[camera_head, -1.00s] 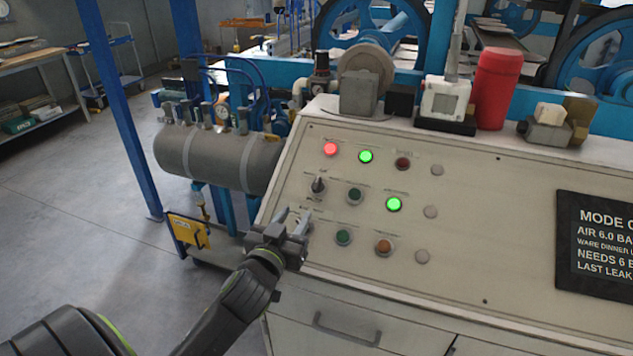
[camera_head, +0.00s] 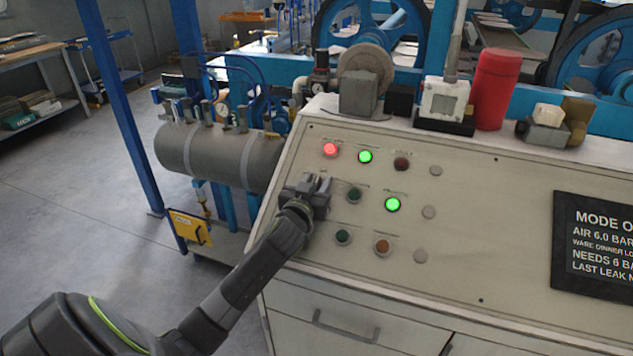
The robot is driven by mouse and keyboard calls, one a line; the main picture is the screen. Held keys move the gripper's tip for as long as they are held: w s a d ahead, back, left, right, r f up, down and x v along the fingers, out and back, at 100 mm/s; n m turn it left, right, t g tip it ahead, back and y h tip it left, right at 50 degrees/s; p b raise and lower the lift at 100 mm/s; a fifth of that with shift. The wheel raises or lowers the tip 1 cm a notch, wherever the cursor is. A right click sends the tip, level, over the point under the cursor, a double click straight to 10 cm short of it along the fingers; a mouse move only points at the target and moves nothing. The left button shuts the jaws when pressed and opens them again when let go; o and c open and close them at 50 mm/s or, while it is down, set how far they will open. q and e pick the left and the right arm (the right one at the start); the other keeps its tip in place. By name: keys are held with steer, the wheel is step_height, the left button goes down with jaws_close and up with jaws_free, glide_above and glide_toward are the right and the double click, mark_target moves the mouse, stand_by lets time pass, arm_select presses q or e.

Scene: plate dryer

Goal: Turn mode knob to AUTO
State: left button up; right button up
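The control panel (camera_head: 465,240) is a sloped beige face with lamps, buttons and a sign. The black mode knob, at the left of its middle row, is now hidden behind my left gripper (camera_head: 318,181). The gripper is over the knob's place, with its fingers pointing up the panel. I cannot tell whether the fingers are around the knob, touching it or apart from it, nor how the knob is turned. My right gripper is not in view.
Near the gripper are a lit red lamp (camera_head: 330,149), a lit green lamp (camera_head: 365,156) and a dark green button (camera_head: 354,194). Another lit green lamp (camera_head: 392,204) is further right. A red canister (camera_head: 498,88) stands on the panel's top ledge. A grey tank (camera_head: 215,157) is left of the panel.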

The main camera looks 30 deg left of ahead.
arm_select(q)
jaws_close()
stand_by(0.4)
